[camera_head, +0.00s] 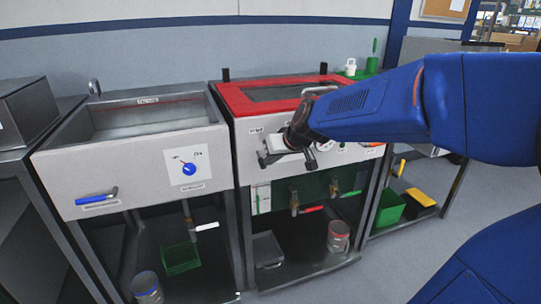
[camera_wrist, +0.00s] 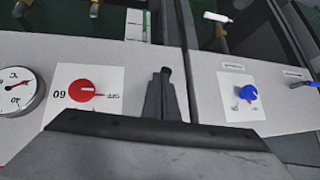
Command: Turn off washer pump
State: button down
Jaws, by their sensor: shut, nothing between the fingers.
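A blue knob (camera_head: 189,169) sits on a white square plate on the left sink's front panel, with small labels above it. Its white mark seems to point up and left; the labels are too small to read surely. The blue knob is also at the right of the wrist view (camera_wrist: 249,92). A red knob (camera_wrist: 83,90) on a white plate, with upside-down "60" beside it, is at the left of the wrist view. My gripper (camera_wrist: 164,74) is shut and empty between these knobs. In the head view my gripper (camera_head: 267,159) is before the red-topped washer's panel, hiding part of it.
The left sink (camera_head: 149,119) has a blue-handled lever (camera_head: 97,198) at its lower left. A round gauge (camera_wrist: 18,90) is beside the red knob. Floor is clear in front.

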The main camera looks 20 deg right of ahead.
jog(key=shift+w+r, duration=0.15)
jog(key=shift+w+r, duration=0.35)
jog(key=shift+w, duration=0.25)
dwell(0.3)
